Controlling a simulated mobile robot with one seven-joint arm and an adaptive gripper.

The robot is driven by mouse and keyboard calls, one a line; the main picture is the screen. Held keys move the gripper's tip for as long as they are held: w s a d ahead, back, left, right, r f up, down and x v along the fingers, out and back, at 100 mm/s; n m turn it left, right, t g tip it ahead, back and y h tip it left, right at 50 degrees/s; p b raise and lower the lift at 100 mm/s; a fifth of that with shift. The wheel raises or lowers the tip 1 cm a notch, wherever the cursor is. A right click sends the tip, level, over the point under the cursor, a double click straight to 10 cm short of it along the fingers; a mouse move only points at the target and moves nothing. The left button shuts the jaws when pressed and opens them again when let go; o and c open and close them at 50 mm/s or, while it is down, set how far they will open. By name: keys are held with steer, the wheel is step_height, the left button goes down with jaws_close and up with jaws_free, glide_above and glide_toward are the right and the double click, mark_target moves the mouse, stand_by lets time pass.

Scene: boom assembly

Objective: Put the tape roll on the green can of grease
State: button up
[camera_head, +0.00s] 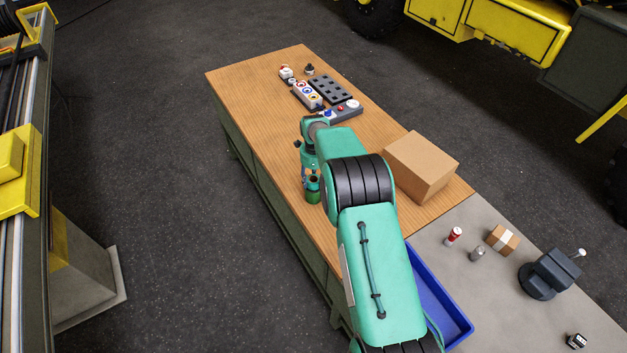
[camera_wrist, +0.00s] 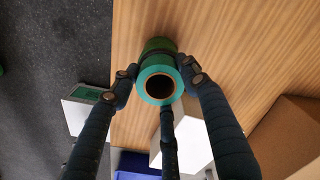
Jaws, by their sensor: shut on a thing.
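The tape roll (camera_wrist: 144,84), a teal ring with a brown core and dark hole, is between the fingers of my gripper (camera_wrist: 160,72) in the wrist view. My gripper is shut on it. The green can of grease (camera_wrist: 158,45) shows just behind the roll, partly covered by it. In the head view the green can (camera_head: 313,197) stands near the left edge of the wooden table, with my gripper (camera_head: 312,180) right above it. The roll is hard to make out there. I cannot tell whether the roll touches the can.
A cardboard box (camera_head: 422,165) stands right of my arm. Button boxes (camera_head: 307,95) and a dark grid block (camera_head: 330,88) lie at the table's far end. A blue tray (camera_head: 443,300), small cans, a small carton (camera_head: 502,240) and a vise (camera_head: 548,275) are nearer. Bare wood (camera_head: 265,125) lies left.

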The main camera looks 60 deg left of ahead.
mark_target(314, 179)
steer(key=shift+f, duration=0.2)
steer(key=o, duration=1.2)
steer(key=shift+r, duration=0.1)
steer(key=shift+r, duration=0.1)
step_height(314, 179, up, 12)
steer(key=shift+b, duration=0.85)
